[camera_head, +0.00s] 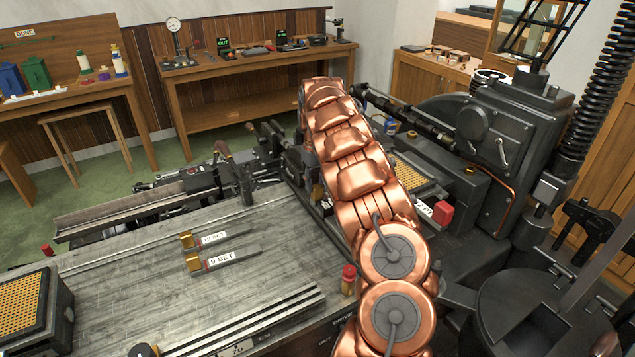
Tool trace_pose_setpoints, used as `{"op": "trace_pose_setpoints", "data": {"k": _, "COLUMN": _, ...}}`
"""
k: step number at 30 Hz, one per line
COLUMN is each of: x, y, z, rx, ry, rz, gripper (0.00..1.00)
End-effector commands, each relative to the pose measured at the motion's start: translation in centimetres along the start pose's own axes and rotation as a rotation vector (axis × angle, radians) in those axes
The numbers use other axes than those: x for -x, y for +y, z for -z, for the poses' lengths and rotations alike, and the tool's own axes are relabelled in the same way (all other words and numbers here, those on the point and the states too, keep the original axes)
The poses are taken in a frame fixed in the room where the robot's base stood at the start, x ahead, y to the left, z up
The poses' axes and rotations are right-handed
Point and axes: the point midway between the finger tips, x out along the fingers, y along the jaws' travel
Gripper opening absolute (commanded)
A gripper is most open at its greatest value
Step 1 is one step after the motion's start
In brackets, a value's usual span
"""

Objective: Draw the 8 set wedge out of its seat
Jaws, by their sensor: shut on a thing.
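The 8 set wedge and its seat cannot be made out; my copper arm covers the middle of the machine. My gripper is hidden behind the far end of the arm, so neither its jaws nor anything in them shows. Two similar wedges lie on the grey metal bench top (130,290). The 9 set wedge (230,258) is a grey bar with a brass end and a white "9 SET" label. The 10 set wedge (215,238) lies just behind it, apart from it.
A gridded brass block (30,308) stands at the left edge. Stepped metal bars (250,320) and a red-capped post (348,280) are near the front. The dark caster machine (490,140) rises right of my arm, with a round pot (535,310) below. The bench's left middle is clear.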

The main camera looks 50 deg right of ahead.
Motion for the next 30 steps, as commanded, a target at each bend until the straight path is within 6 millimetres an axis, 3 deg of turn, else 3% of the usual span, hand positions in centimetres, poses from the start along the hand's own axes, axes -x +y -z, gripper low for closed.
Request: {"op": "trace_pose_setpoints", "data": {"k": 30, "x": -0.1, "y": -4.1, "z": 0.0, "rx": 0.001, "ry": 0.000, "rz": 0.001, "gripper": 0.00}}
